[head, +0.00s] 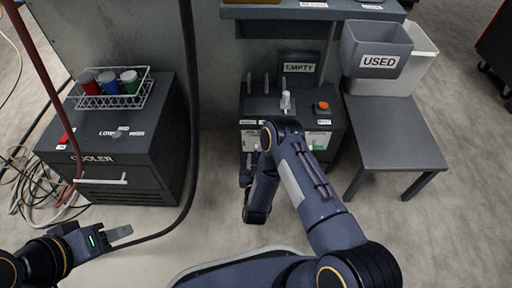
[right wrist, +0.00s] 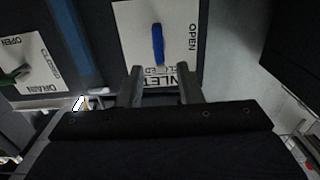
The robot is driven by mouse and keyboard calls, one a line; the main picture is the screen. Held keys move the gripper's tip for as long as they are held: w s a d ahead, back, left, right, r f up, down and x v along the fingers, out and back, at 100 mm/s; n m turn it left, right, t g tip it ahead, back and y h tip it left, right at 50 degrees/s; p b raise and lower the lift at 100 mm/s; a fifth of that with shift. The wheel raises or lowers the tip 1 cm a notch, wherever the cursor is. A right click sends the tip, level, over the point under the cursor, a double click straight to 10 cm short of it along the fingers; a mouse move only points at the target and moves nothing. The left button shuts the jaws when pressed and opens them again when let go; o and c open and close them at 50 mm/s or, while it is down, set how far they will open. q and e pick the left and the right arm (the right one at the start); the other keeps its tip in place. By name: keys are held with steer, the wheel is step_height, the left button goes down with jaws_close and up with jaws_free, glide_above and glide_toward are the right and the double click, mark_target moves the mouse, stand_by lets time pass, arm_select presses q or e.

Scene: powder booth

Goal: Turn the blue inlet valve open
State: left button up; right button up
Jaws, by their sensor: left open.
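The blue inlet valve handle (right wrist: 158,44) shows in the right wrist view on a white plate (right wrist: 133,30) marked INLET and OPEN. The handle stands lengthwise in the picture, one end near a partly covered label; the OPEN mark is off to its right. My right gripper (right wrist: 161,76) is open and empty, its two fingers apart below the handle in the picture, not around it. In the head view my right arm covers that gripper and the inlet handle. My left gripper (head: 120,237) is open and empty at the lower left, far from the valve.
A green handle (right wrist: 16,76) sits on the DRAIN plate. The machine top (head: 262,108) carries an orange button (head: 322,106). A dark cooler cabinet (head: 125,145) with a wire basket (head: 112,99) stands left. A grey table (head: 397,130) with the USED bin (head: 376,48) stands right.

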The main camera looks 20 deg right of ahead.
mark_target(256, 151)
steer(key=b+x, duration=0.1)
steer(key=x, duration=0.3)
steer(key=shift+w+f, duration=0.1)
steer(key=shift+w, duration=0.1)
steer(key=shift+w+d+b, duration=0.25)
steer(key=shift+w+b, duration=0.1)
steer(key=shift+w, duration=0.3)
jaws_close()
